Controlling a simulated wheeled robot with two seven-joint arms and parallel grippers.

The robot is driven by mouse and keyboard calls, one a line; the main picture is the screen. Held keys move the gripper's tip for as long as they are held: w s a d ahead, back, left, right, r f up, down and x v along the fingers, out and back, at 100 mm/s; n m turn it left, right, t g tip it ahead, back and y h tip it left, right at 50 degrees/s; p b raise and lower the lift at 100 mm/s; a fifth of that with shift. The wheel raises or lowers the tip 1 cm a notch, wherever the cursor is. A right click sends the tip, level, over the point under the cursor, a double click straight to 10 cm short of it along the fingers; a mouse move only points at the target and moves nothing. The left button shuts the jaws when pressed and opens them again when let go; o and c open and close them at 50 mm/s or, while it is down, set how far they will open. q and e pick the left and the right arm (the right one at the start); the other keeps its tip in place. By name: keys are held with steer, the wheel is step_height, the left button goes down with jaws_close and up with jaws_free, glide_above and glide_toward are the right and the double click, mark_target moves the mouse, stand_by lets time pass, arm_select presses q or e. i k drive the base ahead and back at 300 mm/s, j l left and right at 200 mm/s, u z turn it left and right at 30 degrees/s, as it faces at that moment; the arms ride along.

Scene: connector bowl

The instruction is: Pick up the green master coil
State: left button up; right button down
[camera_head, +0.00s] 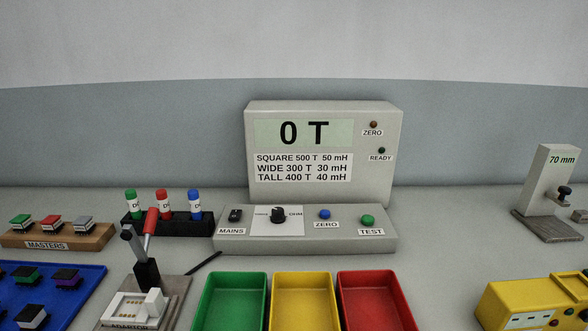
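The green master coil (21,221) has a green top and a dark base. It sits at the left end of the wooden block labelled MASTERS (95,238), at the far left in the head view. Beside it on the same block are a red-topped coil (51,222) and a grey-topped coil (84,223). Neither of my grippers shows in this view.
A blue tray (90,275) with several dark coils lies in front of the block. A lever fixture (148,275) and a black bottle rack (170,225) stand to its right. Green (204,300), yellow (302,277) and red (372,277) bins are front centre, before the tester (325,190).

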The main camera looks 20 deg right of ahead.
mark_target(22, 222)
steer(key=i+j+z, duration=0.1)
steer(key=j, duration=0.6)
steer(key=i+j+z, duration=0.1)
steer(key=j, duration=0.65)
steer(key=i+j, duration=0.1)
steer(key=j, duration=0.6)
steer(key=z, duration=0.05)
